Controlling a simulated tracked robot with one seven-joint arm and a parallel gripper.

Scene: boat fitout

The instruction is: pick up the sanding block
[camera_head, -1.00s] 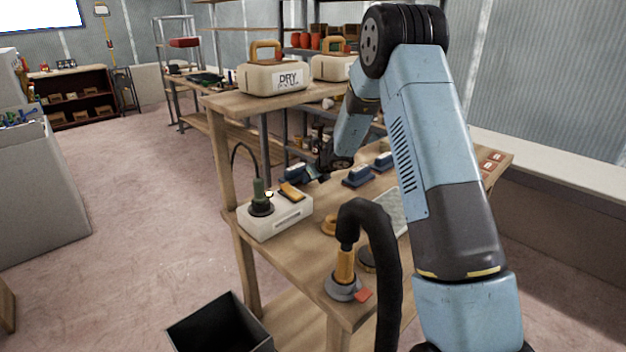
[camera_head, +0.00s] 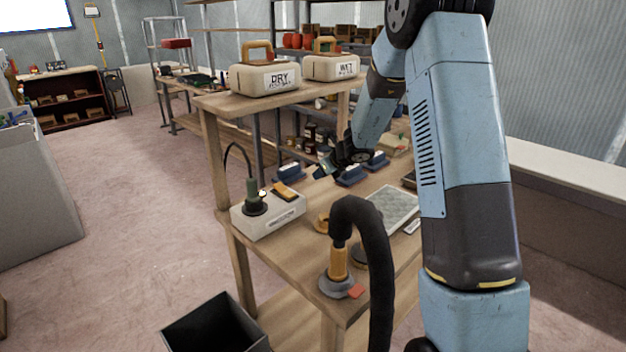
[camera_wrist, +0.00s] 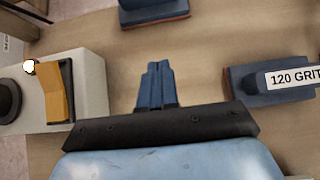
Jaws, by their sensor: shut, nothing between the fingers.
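Several blue sanding blocks lie on the wooden bench in the head view: one at the left edge (camera_head: 289,173), one in the middle (camera_head: 350,177) and one farther back (camera_head: 378,160). The wrist view shows one block at the top (camera_wrist: 153,13) and one at right labelled "120 GRIT" (camera_wrist: 285,82). My gripper (camera_head: 322,171) is over the bench, between the left and middle blocks in the picture. Its fingers (camera_wrist: 155,82) are shut together and empty, with bare wood ahead of the tips. Both blocks in the wrist view are apart from the fingers.
A white box (camera_head: 268,214) with an orange-yellow piece on top stands at the bench's left edge. A sander with a thick black hose (camera_head: 370,240) is in front. DRY (camera_head: 265,80) and WET (camera_head: 331,68) cases sit on the shelf above. A dark bin (camera_head: 215,325) stands below.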

